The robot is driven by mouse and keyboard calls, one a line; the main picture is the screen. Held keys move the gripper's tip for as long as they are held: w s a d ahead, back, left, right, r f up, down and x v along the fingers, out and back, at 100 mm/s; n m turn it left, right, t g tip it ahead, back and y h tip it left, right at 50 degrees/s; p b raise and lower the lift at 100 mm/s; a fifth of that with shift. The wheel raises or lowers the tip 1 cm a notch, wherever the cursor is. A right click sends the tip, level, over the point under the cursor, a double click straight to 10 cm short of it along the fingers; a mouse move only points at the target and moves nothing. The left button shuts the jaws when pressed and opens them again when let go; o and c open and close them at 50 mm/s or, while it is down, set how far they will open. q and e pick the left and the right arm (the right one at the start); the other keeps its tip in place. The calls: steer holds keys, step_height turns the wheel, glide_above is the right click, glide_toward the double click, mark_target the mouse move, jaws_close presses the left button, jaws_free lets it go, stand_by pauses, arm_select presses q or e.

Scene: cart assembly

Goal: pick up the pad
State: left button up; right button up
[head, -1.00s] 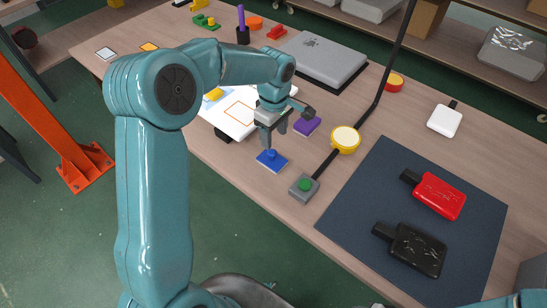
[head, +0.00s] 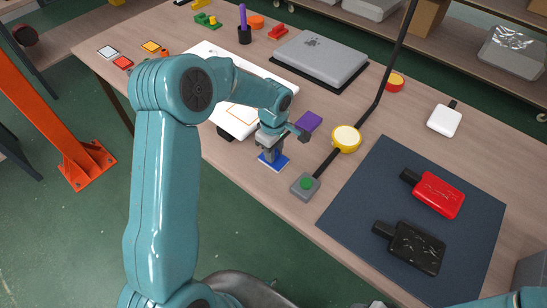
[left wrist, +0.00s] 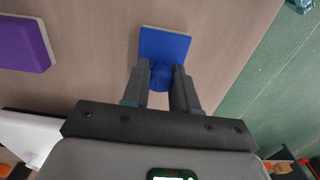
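A blue square pad (head: 280,163) with a round knob on top lies on the wooden table near its front edge. It also shows in the left wrist view (left wrist: 165,44), top centre. My left gripper (head: 270,154) points down over the pad. In the left wrist view its two dark fingers (left wrist: 161,76) stand on either side of the blue knob, close against it. The pad appears to rest on the table. A purple pad (head: 309,121) lies just behind, and at the left of the left wrist view (left wrist: 22,45). My right gripper is out of view.
A grey box with a green button (head: 306,185) and a yellow round lamp (head: 346,138) stand right of the blue pad. A white board (head: 238,122) lies to its left. A dark mat (head: 370,190) holds red and black packs. The floor lies past the front edge.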

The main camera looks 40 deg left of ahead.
arm_select(q)
jaws_close()
steer(key=shift+r, duration=0.2)
step_height(320, 180, up, 20)
steer(key=shift+f, duration=0.2)
steer(key=shift+o, duration=0.2)
jaws_free()
steer(key=shift+c, duration=0.4)
steer(key=shift+f, duration=0.1)
